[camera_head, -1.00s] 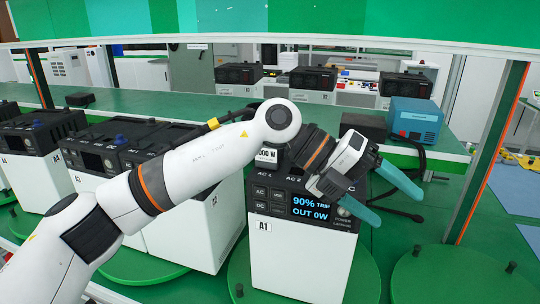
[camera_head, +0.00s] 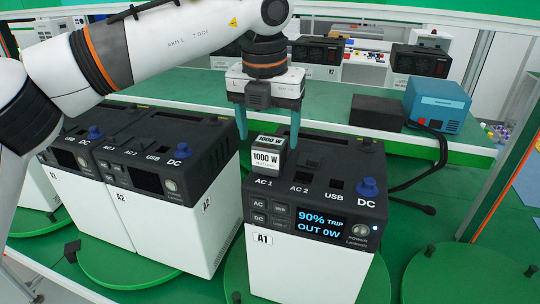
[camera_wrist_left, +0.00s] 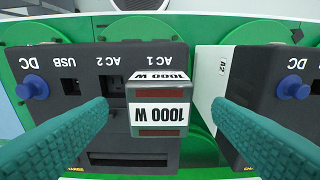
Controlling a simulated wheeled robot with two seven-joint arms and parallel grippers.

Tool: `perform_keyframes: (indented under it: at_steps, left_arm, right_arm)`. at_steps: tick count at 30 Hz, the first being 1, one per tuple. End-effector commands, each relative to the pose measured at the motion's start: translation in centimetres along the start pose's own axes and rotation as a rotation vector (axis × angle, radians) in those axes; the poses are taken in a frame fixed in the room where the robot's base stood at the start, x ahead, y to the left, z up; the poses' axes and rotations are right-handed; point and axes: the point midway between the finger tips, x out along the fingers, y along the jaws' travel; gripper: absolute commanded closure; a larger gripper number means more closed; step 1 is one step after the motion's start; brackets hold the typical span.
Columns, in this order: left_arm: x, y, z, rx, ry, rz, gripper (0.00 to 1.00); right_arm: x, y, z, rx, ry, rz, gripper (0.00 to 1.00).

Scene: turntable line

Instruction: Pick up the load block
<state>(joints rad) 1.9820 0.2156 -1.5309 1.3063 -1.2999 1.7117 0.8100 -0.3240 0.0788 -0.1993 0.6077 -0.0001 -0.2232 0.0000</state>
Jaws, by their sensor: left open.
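The load block (camera_head: 267,157) is a small grey-and-white block labelled 1000 W. It stands upright at the AC 1 socket on top of power station A1 (camera_head: 300,268), whose screen reads 90% TRIP, OUT 0W. My left gripper (camera_head: 268,133) points down just above and behind the block, with its teal fingers apart. In the left wrist view the block (camera_wrist_left: 158,108) lies between the two open fingers, with a gap on each side, and nothing is held. My right gripper is not in view.
Power station A2 (camera_head: 180,225) stands close to the left of A1, with another beside it. Blue DC knobs (camera_head: 368,186) rise from the tops. A blue box (camera_head: 437,104) and a black box with a cable stand on the green bench behind. A green turntable (camera_head: 455,275) at right is empty.

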Motion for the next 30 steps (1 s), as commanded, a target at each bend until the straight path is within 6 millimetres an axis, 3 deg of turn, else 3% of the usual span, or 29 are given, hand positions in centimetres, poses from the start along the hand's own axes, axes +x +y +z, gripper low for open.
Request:
perform_keyframes:
  at_steps: [5,10,15,22,30]
  left_arm:
    - [1.1,0.0,0.0,0.000,-0.001,0.001,0.25]
    - [3.6,0.2,-0.1,0.002,-0.004,0.001,0.25]
    - [5.5,0.2,-0.1,0.001,-0.001,0.002,0.25]
    - [5.8,0.2,-0.1,0.001,0.001,0.002,0.25]
    - [5.8,0.2,-0.1,0.001,0.001,0.002,0.68]
  right_arm:
    - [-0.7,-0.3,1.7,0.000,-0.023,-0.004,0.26]
    - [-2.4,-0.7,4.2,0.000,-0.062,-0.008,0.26]
    - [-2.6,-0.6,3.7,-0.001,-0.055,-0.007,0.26]
    - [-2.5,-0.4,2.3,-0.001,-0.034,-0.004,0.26]
    - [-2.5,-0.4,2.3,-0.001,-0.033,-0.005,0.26]
